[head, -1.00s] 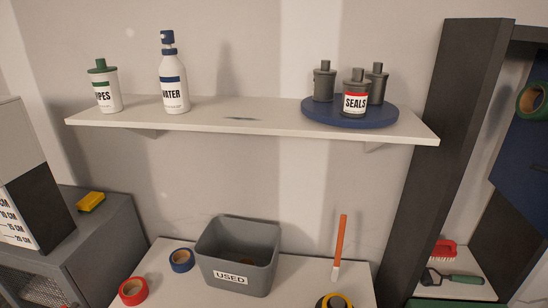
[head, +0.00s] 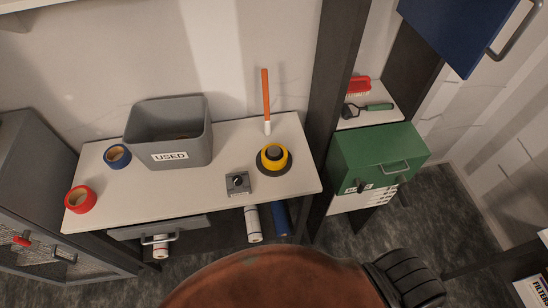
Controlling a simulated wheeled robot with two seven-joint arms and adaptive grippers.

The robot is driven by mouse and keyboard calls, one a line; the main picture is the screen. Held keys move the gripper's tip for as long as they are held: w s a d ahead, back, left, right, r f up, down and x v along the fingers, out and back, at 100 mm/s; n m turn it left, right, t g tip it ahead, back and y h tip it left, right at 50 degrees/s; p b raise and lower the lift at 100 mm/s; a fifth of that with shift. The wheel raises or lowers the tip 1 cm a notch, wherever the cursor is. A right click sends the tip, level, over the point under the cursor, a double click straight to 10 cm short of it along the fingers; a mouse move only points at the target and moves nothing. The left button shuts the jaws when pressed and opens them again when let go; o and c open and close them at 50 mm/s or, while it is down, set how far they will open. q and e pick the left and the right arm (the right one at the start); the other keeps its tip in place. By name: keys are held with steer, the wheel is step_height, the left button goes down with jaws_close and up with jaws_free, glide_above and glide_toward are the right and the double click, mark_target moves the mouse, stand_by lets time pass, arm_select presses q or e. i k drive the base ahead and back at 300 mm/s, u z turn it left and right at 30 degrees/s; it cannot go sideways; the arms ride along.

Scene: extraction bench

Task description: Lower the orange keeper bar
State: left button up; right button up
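An orange bar (head: 266,88) with a white lower end stands nearly upright at the back of the white bench (head: 225,195), close to the wall. I cannot tell how its lower end is fixed, or whether it is the keeper bar. Neither of my grippers shows in the head view.
On the bench are a grey USED bin (head: 170,140), blue tape (head: 117,156), red tape (head: 80,199), a small grey switch box (head: 238,183) and a yellow-and-black round knob (head: 274,157). A green drawer box (head: 375,160) stands right. A large rust-brown rounded body (head: 270,280) fills the bottom.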

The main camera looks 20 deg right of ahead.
mark_target(265, 71)
steer(key=u, duration=2.05)
steer(key=i, duration=1.1)
steer(key=z, duration=2.65)
